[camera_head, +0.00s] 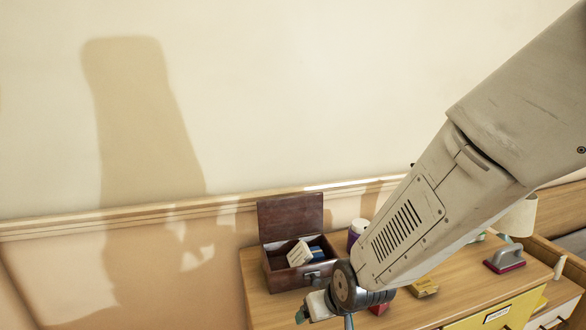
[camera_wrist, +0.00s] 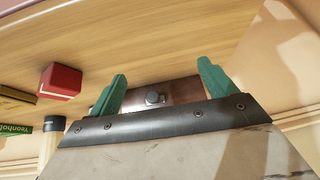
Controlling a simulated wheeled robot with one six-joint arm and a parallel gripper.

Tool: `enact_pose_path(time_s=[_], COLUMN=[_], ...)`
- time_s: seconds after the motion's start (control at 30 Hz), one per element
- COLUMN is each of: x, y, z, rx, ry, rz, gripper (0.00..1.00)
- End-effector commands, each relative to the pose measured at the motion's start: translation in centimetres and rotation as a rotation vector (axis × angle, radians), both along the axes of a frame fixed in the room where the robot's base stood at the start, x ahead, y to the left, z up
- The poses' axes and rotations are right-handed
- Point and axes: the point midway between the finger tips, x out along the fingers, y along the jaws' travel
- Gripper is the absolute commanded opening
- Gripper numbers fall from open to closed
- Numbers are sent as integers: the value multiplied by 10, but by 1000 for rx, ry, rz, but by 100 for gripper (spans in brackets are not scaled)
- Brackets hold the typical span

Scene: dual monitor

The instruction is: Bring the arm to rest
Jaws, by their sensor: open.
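My arm reaches down from the upper right in the head view, and its wrist hangs over the left part of a wooden desk (camera_head: 462,300). My gripper (camera_wrist: 163,72) shows in the wrist view with its two teal fingers spread apart and nothing between them in their grasp. In the head view the gripper is mostly hidden behind the wrist; one teal finger shows low in the picture. A dark brown wooden box (camera_head: 283,280) stands open just left of the wrist. A brown surface with a metal latch (camera_wrist: 152,98) shows beyond the fingers in the wrist view.
The open box holds a white item (camera_head: 299,253) and something blue. A purple, white-lidded container (camera_head: 355,234) stands behind the arm. A lamp (camera_head: 518,217) stands at the right.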

Motion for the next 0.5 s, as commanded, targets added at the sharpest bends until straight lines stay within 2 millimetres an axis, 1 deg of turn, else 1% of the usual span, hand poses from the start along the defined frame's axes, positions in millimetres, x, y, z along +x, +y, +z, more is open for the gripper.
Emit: enact_pose_path(time_s=[0.03, 0.17, 0.2, 0.37, 0.4, 0.5], x=[-12, -55, -69, -124, -137, -169], y=[-12, -52, -65, -115, -126, -152], z=[12, 44, 56, 105, 117, 145], rx=[-15, -70, -88, -143, -153, -171], ry=[63, 247, 298, 451, 478, 523], rz=[-3, -21, -31, -84, -101, -152], gripper=[83, 83, 83, 83, 83, 83])
